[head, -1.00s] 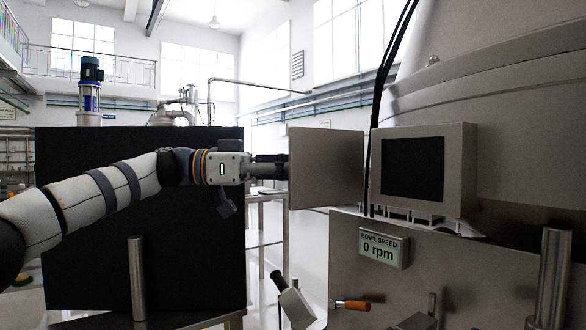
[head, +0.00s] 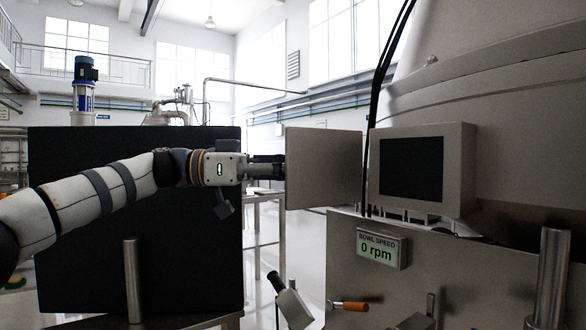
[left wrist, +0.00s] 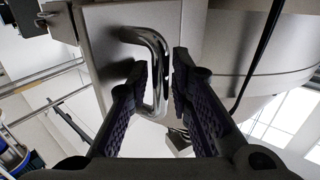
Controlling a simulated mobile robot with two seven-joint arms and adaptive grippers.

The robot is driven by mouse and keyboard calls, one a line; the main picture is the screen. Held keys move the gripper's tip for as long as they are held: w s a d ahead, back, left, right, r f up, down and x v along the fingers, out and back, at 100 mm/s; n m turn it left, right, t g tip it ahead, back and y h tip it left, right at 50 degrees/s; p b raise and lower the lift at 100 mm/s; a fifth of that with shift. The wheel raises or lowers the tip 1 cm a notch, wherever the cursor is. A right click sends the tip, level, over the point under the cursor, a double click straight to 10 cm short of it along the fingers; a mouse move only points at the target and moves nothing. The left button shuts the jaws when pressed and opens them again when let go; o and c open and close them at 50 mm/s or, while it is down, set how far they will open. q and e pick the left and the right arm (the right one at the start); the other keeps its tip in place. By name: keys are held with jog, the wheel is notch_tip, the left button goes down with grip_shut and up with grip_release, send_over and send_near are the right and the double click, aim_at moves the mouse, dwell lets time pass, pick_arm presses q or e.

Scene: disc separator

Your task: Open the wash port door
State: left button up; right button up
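A flat grey metal panel (head: 324,168), which looks like the wash port door, stands left of the display box in the head view. My left gripper (head: 280,168) is at its left edge, with the fingertips partly hidden behind the panel. The left wrist view shows a bent chrome handle (left wrist: 160,75) on the grey metal face. My left gripper's fingers (left wrist: 159,78) straddle the handle's bar, one on each side. Narrow gaps seem to show beside the bar, so the fingers look open around it; contact is hard to judge. My right gripper is not in view.
The display box (head: 420,168) and black cables (head: 376,115) are close to the panel's right. The bowl speed readout (head: 381,248) shows 0 rpm. An orange-handled lever (head: 350,306) sits below. A large black panel (head: 135,235) stands behind my left arm.

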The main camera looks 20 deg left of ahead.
pick_arm(q)
jog(key=v, duration=1.2)
